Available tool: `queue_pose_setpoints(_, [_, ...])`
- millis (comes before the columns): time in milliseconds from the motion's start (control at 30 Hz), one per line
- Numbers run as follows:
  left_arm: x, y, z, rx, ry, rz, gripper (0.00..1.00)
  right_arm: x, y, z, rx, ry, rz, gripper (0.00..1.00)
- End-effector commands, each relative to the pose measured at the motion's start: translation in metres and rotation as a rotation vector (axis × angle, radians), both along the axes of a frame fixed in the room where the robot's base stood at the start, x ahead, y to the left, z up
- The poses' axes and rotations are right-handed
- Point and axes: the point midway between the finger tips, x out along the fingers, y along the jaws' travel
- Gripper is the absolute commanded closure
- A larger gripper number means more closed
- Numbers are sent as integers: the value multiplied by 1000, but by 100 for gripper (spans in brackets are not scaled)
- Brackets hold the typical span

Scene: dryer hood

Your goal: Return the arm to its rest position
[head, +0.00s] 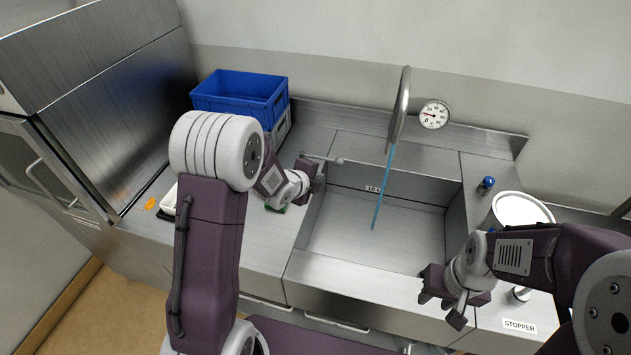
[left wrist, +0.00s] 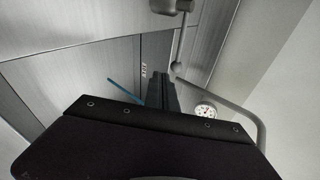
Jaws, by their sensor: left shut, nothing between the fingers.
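My left arm rises from the bottom left and bends over the counter left of the sink. My left gripper (head: 318,172) is near the sink's upper left corner, by a small lever with a round knob (head: 339,160). Its fingers are together and empty, and also show in the left wrist view (left wrist: 161,88). My right arm comes in from the right. My right gripper (head: 440,295) is over the sink's front right edge; its finger gap is not clear from this angle.
The metal sink (head: 370,255) has a tall curved faucet (head: 401,100) with a blue stream. A round dial (head: 434,114) is behind it. A blue crate (head: 240,92) is at the back left, next to a metal hood machine (head: 110,100). A white round container (head: 520,208) stands right.

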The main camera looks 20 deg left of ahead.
Motion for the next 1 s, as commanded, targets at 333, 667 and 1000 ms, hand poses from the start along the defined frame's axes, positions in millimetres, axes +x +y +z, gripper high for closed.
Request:
queue_pose_setpoints(333, [-13,0,9,0,1,0,100,0,0,-2,0,0,0,64])
queue_pose_setpoints(667, [-32,-3,66,-47,-35,80,100,0,0,-2,0,0,0,64])
queue_pose_setpoints(1000, [-247,24,-17,-684,722,1373,100,0,0,-2,0,0,0,64])
